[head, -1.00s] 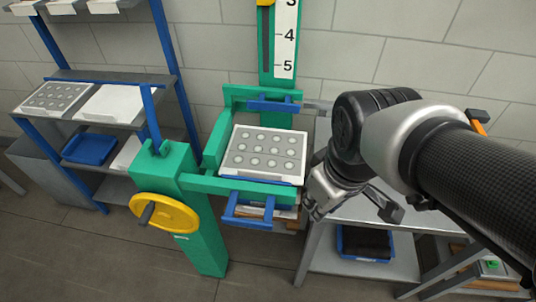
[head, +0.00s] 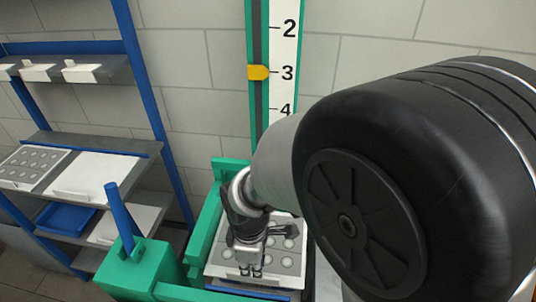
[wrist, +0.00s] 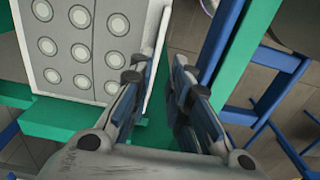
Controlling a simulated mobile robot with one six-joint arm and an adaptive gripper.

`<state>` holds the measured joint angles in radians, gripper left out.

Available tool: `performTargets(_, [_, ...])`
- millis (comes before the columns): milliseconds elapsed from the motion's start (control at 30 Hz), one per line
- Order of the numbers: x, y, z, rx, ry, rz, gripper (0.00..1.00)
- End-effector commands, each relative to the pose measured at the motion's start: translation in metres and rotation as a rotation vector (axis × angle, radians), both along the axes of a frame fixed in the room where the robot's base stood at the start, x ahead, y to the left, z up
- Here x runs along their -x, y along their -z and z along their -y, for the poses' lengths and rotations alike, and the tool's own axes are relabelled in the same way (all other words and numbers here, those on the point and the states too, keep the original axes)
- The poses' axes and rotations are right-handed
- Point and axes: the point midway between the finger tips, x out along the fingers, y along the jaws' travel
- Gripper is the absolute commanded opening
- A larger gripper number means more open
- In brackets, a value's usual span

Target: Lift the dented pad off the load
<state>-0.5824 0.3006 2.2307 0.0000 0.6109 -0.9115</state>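The dented pad (head: 284,262) is a pale plate with rows of round grey dimples. It lies on the load in the green press frame, which hides what is under it. In the wrist view the pad (wrist: 75,45) fills the upper left, with a white lip along its right edge. My gripper (head: 250,270) is over the pad's front edge in the head view. In the wrist view my gripper (wrist: 165,68) has its fingers apart, close to the lip; I cannot tell whether they touch it. My arm hides part of the pad in the head view.
A green post with a blue lever (head: 122,212) stands left of the pad. Behind it rises a numbered scale (head: 285,60) with a yellow pointer (head: 259,72) at 3. A blue-framed shelf (head: 95,143) at left holds another dimpled pad (head: 35,166) and a plain white one (head: 95,174).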

Motion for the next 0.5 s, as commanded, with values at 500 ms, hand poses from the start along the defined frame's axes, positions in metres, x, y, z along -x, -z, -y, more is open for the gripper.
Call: performTargets(500, [-0.003,0.052,0.0,0.001,0.001,-0.001,0.17])
